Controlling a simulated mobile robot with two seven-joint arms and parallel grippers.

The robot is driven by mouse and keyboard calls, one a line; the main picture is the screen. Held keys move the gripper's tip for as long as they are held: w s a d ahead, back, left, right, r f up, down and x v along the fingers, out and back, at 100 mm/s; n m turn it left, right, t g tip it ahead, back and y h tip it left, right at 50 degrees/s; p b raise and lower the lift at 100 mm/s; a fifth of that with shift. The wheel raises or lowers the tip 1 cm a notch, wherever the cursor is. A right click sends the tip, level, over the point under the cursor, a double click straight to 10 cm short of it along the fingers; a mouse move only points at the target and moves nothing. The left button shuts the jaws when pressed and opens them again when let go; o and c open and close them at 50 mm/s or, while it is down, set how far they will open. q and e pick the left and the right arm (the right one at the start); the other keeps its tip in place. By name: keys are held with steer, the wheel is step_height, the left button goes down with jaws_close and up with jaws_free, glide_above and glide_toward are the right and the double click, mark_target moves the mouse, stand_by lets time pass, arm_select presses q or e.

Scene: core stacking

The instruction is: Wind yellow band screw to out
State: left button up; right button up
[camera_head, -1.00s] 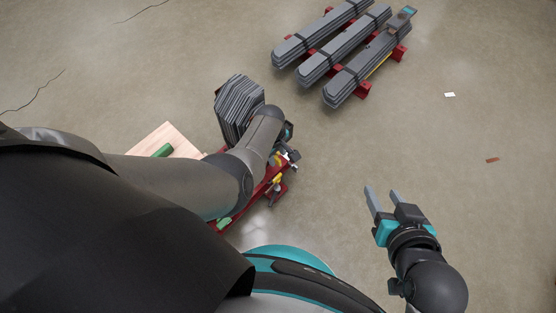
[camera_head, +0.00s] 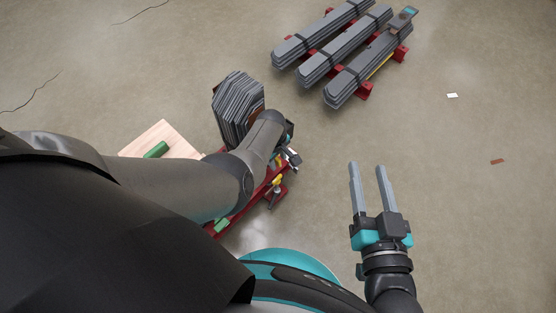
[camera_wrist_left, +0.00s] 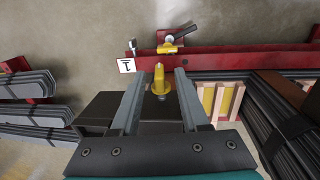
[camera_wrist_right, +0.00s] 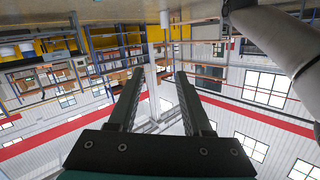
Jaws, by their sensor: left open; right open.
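A yellow upright screw-like part (camera_wrist_left: 160,80) stands on a dark block, between the fingertips of my left gripper (camera_wrist_left: 158,73) in the left wrist view. The fingers are apart on both sides of it, and I see no contact. Another yellow part (camera_wrist_left: 167,48) with a grey handle sits on the red frame (camera_wrist_left: 215,60) just beyond. A yellow part also shows in the head view (camera_head: 277,181), where my left arm hides most of the left gripper. I cannot tell which yellow part is the band screw. My right gripper (camera_head: 367,167) is open and empty, above bare floor.
A stack of grey plates (camera_head: 238,108) stands on the red frame beside my left arm. A wooden board with a green block (camera_head: 156,150) lies left of it. Strapped grey bundles (camera_head: 345,58) rest on red supports at the back. The floor at right is mostly clear.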

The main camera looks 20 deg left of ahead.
arm_select(q)
steer(key=shift+f, duration=0.25)
steer(key=shift+c, duration=0.3)
jaws_close()
stand_by(0.5)
